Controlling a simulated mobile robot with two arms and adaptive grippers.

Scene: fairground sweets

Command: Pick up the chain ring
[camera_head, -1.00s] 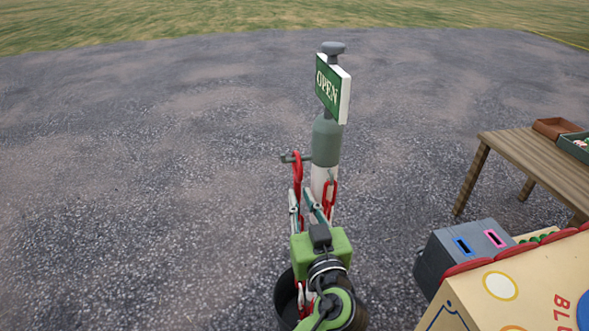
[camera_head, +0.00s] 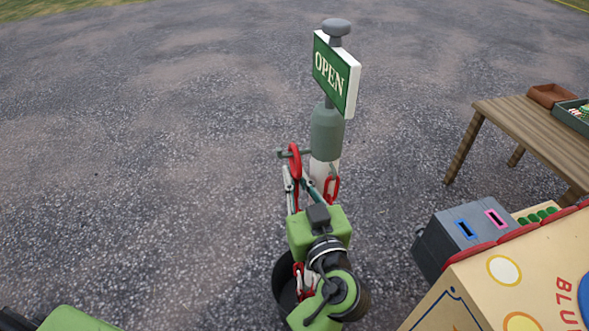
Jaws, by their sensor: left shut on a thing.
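Whether the ring still touches the peg cannot be told from this angle. More red chain links (camera_head: 332,188) hang at the post's right side. Some red links (camera_head: 299,278) also show lower down beside my arm. My right gripper is not in view.
The grey-green post (camera_head: 327,130) carries a green OPEN sign (camera_head: 333,75). A dark round container or base (camera_head: 282,278) is partly hidden by my arm. A grey box (camera_head: 462,235), a cream game board (camera_head: 520,275) and a wooden table (camera_head: 530,130) stand right. Left ground is clear.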

